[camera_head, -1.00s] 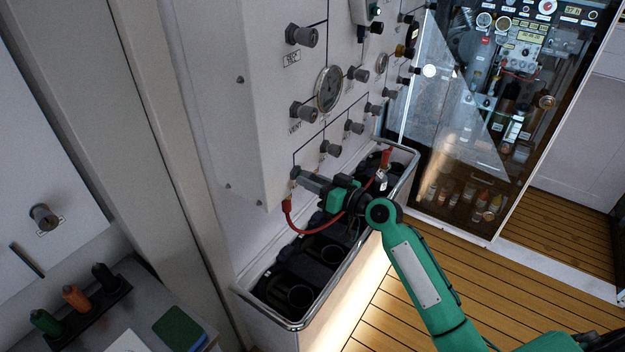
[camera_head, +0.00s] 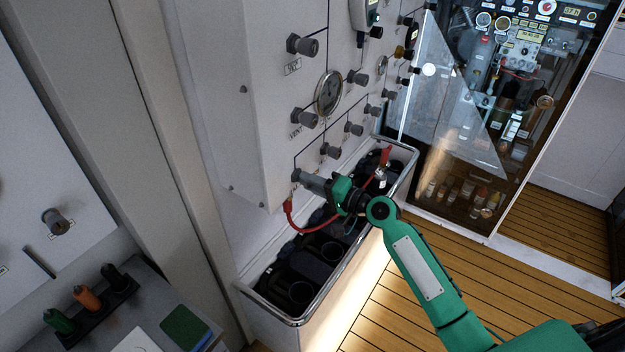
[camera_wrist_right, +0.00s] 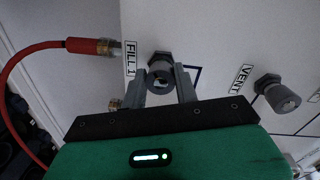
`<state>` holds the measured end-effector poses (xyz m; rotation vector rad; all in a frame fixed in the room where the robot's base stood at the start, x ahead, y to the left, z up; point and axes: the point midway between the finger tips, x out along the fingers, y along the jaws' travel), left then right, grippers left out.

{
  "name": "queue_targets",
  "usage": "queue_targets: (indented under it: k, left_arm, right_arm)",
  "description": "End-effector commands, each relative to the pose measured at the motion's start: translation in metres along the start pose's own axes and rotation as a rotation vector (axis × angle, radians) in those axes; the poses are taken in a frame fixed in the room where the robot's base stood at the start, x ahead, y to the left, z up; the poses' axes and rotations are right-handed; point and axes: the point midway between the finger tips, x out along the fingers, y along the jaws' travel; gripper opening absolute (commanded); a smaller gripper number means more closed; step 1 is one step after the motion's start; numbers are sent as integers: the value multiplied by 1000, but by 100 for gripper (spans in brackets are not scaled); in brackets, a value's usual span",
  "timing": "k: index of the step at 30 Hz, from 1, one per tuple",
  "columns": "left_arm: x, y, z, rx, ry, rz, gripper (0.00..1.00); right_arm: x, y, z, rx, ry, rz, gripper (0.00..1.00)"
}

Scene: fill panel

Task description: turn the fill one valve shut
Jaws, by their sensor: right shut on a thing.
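The fill one valve knob (camera_wrist_right: 160,77) is a dark, round knob on the white panel, beside a "FILL 1" label (camera_wrist_right: 130,59) in the right wrist view. My right gripper (camera_wrist_right: 172,84) has its two grey fingers on either side of this knob and is shut on it. In the head view the right gripper (camera_head: 312,183) reaches the panel's lower left corner and covers most of the knob. The white panel (camera_head: 225,110) carries several other knobs and a round gauge (camera_head: 329,93). My left gripper is not in view.
A red hose (camera_head: 309,231) hangs just below my right gripper; its red end fitting (camera_wrist_right: 85,46) is left of the knob. The vent knob (camera_wrist_right: 278,94) is to the right. A railed bin (camera_head: 270,313) with dark cylinders stands below. Wooden floor lies open at the right.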

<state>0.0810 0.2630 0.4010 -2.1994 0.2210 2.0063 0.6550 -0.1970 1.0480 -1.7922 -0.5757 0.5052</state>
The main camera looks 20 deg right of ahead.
Motion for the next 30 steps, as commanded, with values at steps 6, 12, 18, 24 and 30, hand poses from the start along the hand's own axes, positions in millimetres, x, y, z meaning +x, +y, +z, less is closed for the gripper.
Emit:
queue_targets:
  k: [6,12,18,24,30]
  left_arm:
    - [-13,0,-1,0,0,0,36]
    - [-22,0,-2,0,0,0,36]
    - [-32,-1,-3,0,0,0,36]
    - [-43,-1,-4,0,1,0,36]
    - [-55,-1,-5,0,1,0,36]
  right_arm:
    - [0,-3,-2,203,-9,-2,7]
    - [0,-3,-1,395,-19,-5,7]
    - [0,-3,-2,585,-27,-7,7]
    - [0,-3,-2,774,-37,-9,7]
    - [0,-4,-2,964,-47,-12,7]
